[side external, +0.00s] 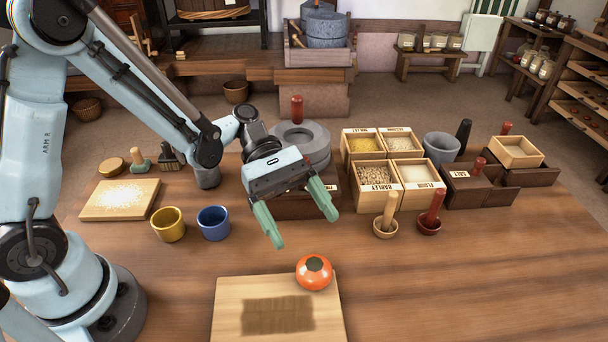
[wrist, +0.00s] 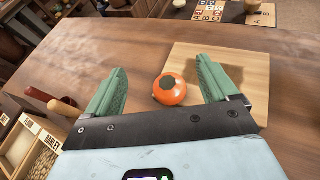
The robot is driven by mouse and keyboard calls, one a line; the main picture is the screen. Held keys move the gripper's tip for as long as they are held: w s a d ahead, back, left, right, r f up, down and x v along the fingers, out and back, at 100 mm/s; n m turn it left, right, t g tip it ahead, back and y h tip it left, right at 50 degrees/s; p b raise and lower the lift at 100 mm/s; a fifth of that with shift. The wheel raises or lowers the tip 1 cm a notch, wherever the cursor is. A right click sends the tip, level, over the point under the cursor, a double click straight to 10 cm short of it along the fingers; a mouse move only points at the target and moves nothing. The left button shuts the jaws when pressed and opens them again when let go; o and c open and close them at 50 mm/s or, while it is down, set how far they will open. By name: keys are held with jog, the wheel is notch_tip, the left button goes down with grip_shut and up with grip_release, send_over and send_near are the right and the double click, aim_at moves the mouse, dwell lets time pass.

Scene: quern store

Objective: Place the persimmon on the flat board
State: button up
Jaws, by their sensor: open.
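The orange persimmon (side external: 314,272), with a dark green calyx on top, appears to rest on the far right corner of the pale flat board (side external: 236,315). It overlaps the far edge of the board, which has a dark rectangular patch in its middle. In the wrist view the persimmon (wrist: 172,92) overlaps the left edge of the board (wrist: 240,75). My gripper (side external: 301,229) is open and empty, behind and above the persimmon. In the wrist view the persimmon shows between the two green fingers (wrist: 162,90), apart from both.
A yellow cup (side external: 168,225) and a blue cup (side external: 214,223) stand left of my gripper. Grain boxes (side external: 358,198), small mortars (side external: 386,228) and a stone quern (side external: 312,140) stand behind. A floured board (side external: 93,208) lies at left. The right front table is clear.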

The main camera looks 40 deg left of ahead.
jog(key=a+r+m+t+y, duration=0.4)
jog(key=a+m+t+y, duration=0.7)
jog(key=a, duration=0.6)
jog(key=m+y, duration=0.2)
jog(key=shift+s+m, duration=0.4)
